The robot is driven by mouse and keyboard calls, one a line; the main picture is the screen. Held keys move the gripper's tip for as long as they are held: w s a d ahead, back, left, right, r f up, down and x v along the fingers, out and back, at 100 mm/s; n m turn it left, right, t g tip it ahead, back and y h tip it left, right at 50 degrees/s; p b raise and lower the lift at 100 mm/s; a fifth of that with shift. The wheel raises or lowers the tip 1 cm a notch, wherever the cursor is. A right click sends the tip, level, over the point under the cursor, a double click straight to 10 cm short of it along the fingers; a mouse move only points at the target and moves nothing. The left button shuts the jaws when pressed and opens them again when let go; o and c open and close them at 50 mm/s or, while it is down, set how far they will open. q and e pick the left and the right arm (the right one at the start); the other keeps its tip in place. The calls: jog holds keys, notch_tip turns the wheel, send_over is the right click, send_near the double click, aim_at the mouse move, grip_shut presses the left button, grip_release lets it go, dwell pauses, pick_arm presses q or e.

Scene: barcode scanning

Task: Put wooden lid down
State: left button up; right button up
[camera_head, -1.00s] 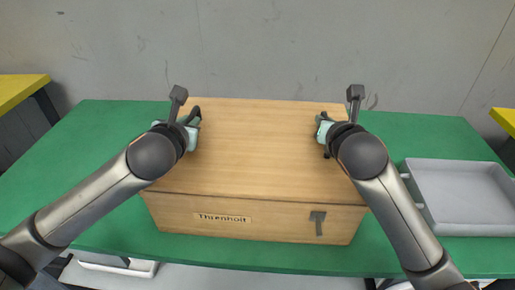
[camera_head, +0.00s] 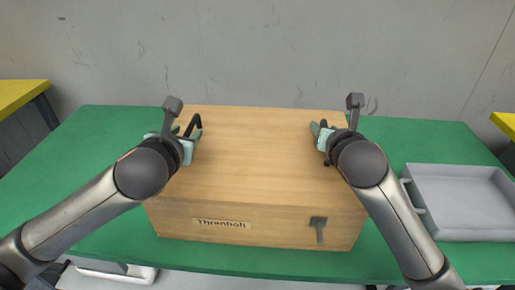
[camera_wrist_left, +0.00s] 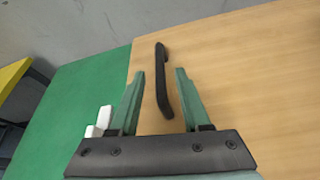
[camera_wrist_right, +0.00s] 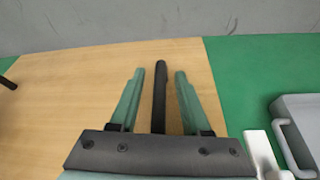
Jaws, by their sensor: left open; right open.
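The wooden lid (camera_head: 255,150) rests on top of the wooden box (camera_head: 270,228), level and closed. A black handle (camera_wrist_left: 162,80) stands at the lid's left side, and another black handle (camera_wrist_right: 159,95) at its right side. My left gripper (camera_head: 188,140) is open at the left handle. In the left wrist view its fingers (camera_wrist_left: 158,72) are spread with the handle between them, not touching it. My right gripper (camera_head: 320,132) is open at the right handle. In the right wrist view its fingers (camera_wrist_right: 160,72) stand on both sides of the handle, with small gaps.
The box stands on a green table (camera_head: 90,150). A grey tray (camera_head: 462,203) lies at the right. Yellow surfaces show at the far left (camera_head: 18,94) and far right (camera_head: 505,124). A grey wall (camera_head: 270,50) is behind the table. The green table is clear left of the box.

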pick_arm(q)
jog(key=v, duration=0.8)
jog(key=shift+s+r, duration=0.15)
jog(key=shift+s, duration=0.15)
pick_arm(e)
jog(key=shift+s, duration=0.1)
jog(key=v, duration=1.2)
